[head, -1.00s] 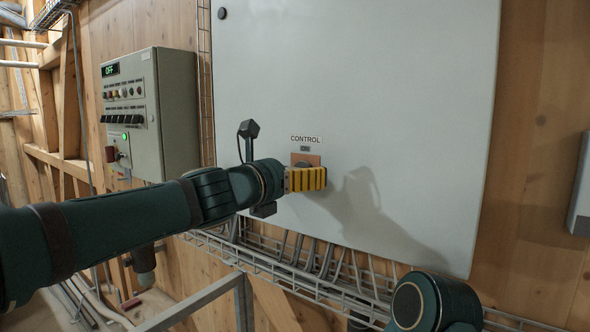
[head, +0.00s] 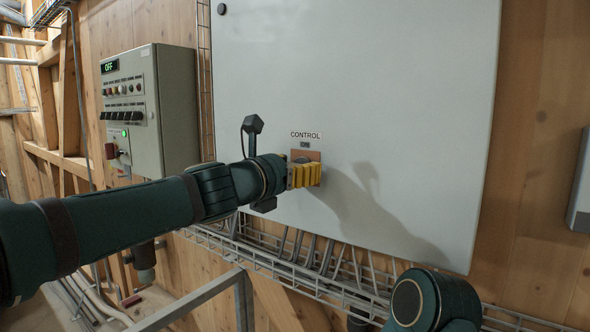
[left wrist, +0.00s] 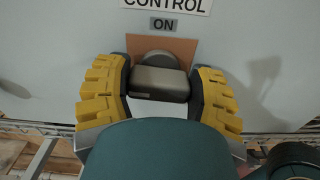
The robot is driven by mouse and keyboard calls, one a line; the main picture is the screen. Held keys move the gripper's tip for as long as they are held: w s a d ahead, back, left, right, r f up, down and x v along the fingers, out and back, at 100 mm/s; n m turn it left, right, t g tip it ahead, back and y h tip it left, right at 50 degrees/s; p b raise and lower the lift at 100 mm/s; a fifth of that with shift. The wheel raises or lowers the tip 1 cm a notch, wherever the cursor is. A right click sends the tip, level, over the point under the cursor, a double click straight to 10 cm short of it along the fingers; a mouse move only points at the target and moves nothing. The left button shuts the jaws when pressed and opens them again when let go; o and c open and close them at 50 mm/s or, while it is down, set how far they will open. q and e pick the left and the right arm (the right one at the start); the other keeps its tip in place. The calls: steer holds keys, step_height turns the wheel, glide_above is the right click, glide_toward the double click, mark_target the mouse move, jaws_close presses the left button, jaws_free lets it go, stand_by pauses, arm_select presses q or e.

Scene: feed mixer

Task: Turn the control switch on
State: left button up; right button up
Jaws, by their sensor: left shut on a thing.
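The control switch is a grey rotary knob on an orange-brown plate on the large pale cabinet door, below a "CONTROL" label and an "ON" mark. In the left wrist view the knob (left wrist: 160,84) lies with its bar level between the two yellow-padded fingers of my left gripper (left wrist: 160,95), which is shut on it. In the head view the left gripper (head: 304,175) covers most of the switch; only the top of its plate (head: 306,155) shows. My right arm shows at the lower right, but its gripper is out of view.
A grey control box (head: 175,115) with buttons, a green light and a display reading "OFF" hangs on the wooden wall at left. A wire cable tray (head: 270,265) runs below the cabinet door (head: 400,90). A metal rail (head: 190,300) stands in the lower foreground.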

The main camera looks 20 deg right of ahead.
arm_select(q)
steer(key=m+b, duration=0.1)
steer(key=m, duration=0.2)
steer(key=shift+f+m+b, duration=0.1)
steer(key=shift+m+b, duration=0.2)
steer(key=shift+m, duration=0.1)
steer(key=m+b, duration=0.1)
steer(key=m, duration=0.3)
steer(key=shift+s+m, duration=0.15)
steer(key=shift+m, duration=0.15)
steer(key=m+b, duration=0.1)
steer(key=m, duration=0.3)
steer(key=shift+d+f+m+b, duration=0.1)
steer(key=shift+f+m+b, duration=0.05)
steer(key=shift+m+b, duration=0.7)
steer(key=shift+m, duration=1.55)
steer(key=o, duration=1.2)
steer(key=shift+s, duration=0.1)
